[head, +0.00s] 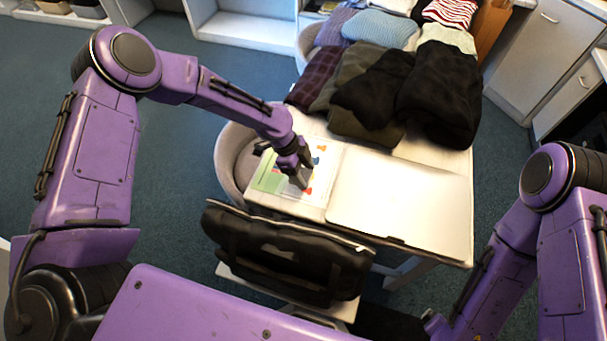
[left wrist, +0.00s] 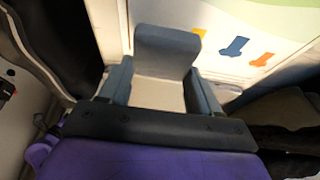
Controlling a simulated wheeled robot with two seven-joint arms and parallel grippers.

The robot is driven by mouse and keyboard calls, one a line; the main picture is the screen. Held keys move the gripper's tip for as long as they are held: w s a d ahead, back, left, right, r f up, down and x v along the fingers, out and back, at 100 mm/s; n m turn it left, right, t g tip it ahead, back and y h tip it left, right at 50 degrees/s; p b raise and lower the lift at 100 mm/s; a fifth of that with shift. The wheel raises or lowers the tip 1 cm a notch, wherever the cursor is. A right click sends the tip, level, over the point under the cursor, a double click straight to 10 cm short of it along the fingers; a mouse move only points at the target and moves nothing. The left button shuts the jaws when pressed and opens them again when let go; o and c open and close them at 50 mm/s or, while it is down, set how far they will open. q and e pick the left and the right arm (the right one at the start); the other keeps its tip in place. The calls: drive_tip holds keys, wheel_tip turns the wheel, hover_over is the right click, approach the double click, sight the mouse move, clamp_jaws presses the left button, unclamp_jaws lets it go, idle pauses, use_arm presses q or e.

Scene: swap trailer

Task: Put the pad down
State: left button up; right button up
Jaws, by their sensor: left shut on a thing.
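My left gripper (head: 296,172) is over the left part of the white table, above a printed sheet (head: 268,181) with a green area and coloured sock shapes. In the left wrist view, the gripper (left wrist: 160,88) is shut on a grey block with rounded corners, which I take to be the pad (left wrist: 167,50). The pad stands out past the fingers towards the sheet (left wrist: 245,22). I cannot tell whether the pad touches the sheet. My right arm is at the right, and its gripper is not visible.
A flat silver panel, like a closed laptop (head: 400,200), lies right of the sheet. Folded dark clothes (head: 440,95) and other textiles cover the table's back. A black bag (head: 285,250) stands at the near edge. A rounded chair (head: 229,155) is at the left.

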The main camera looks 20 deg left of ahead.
sight(304, 178)
use_arm(q)
wheel_tip(304, 178, down, 3)
drive_tip(key=shift+w+a+f, duration=0.15)
drive_tip(key=shift+f, duration=0.15)
drive_tip(key=shift+f, duration=0.15)
drive_tip(key=o, duration=1)
drive_tip(key=shift+r+p, duration=0.35)
drive_tip(key=b+v, duration=0.2)
drive_tip(key=v, duration=0.9)
drive_tip(key=shift+a+r, duration=0.2)
drive_tip(key=shift+r, duration=0.15)
